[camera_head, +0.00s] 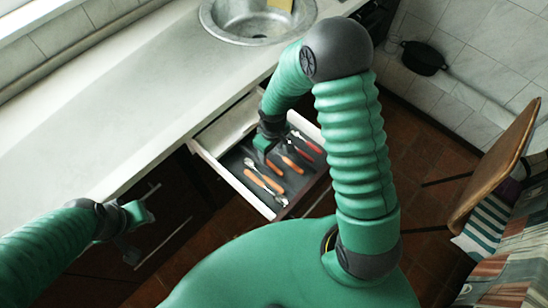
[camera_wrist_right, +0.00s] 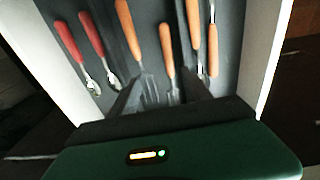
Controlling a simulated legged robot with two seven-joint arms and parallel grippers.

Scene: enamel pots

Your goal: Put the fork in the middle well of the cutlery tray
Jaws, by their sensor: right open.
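The grey cutlery tray (camera_head: 233,158) lies in the open drawer and holds orange- and red-handled cutlery. In the right wrist view, an orange-handled fork (camera_wrist_right: 128,25) lies with its tines between my gripper's dark fingers. Another orange-handled piece (camera_wrist_right: 167,45) lies just right of it, its head partly hidden by the fingers. My right gripper (camera_wrist_right: 162,95) is open, low over the tray; it also shows in the head view (camera_head: 265,152). I cannot tell whether the fingers touch the fork. My left gripper (camera_head: 134,228) is left of the drawer, away from the cutlery; its jaw opening is unclear.
Two red-handled pieces (camera_wrist_right: 92,35) lie on the left of the wrist view, and orange-handled ones (camera_wrist_right: 212,50) on the right. White drawer walls (camera_head: 234,185) border the tray. A pale counter (camera_head: 110,110) with a metal sink (camera_head: 235,28) runs behind. A chair (camera_head: 490,165) stands right.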

